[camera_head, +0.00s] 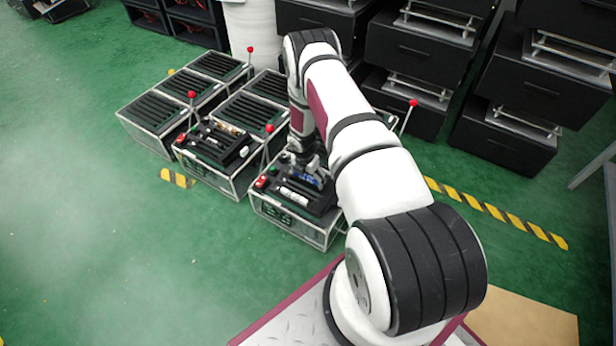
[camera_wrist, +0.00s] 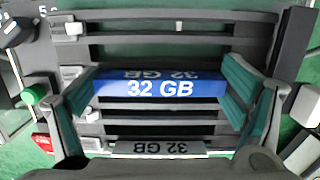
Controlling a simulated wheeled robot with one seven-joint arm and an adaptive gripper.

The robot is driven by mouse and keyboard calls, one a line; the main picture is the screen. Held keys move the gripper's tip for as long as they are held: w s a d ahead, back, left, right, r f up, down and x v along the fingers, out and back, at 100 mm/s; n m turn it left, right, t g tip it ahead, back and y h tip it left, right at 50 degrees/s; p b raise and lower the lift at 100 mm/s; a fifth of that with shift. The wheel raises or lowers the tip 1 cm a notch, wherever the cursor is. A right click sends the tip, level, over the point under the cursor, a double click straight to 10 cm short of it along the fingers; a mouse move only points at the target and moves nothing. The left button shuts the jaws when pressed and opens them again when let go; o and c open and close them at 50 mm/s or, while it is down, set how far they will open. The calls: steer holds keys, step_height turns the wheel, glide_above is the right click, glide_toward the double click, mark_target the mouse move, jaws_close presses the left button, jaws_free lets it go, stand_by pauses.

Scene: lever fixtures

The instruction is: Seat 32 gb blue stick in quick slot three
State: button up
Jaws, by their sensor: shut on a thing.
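The blue stick (camera_wrist: 160,88), marked 32 GB in white, spans between the teal pads of my gripper (camera_wrist: 161,92) in the wrist view. The gripper is shut on its two ends. The stick is over the dark slotted board (camera_wrist: 200,50); whether it touches a slot cannot be told. A grey stick (camera_wrist: 160,149), also marked 32 GB, lies in the board nearer the bottom of the view. In the head view, the blue stick (camera_head: 306,180) shows small under my gripper (camera_head: 307,163), above the right-hand fixture (camera_head: 290,222). Slot numbers are not readable.
The fixture has a red button (camera_wrist: 42,142) and a green button (camera_wrist: 35,94) at its left side. A similar fixture (camera_head: 205,170) with red-knobbed levers stands to its left. Black drawer units (camera_head: 420,55) fill the back. Green floor is open at left.

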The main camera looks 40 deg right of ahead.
steer(key=shift+f, duration=0.25)
steer(key=o, duration=0.8)
steer(key=shift+o, duration=0.2)
step_height(320, 180, up, 12)
steer(key=a, duration=0.1)
steer(key=shift+s+a, duration=0.3)
steer(key=shift+a, duration=0.1)
steer(key=shift+f, duration=0.1)
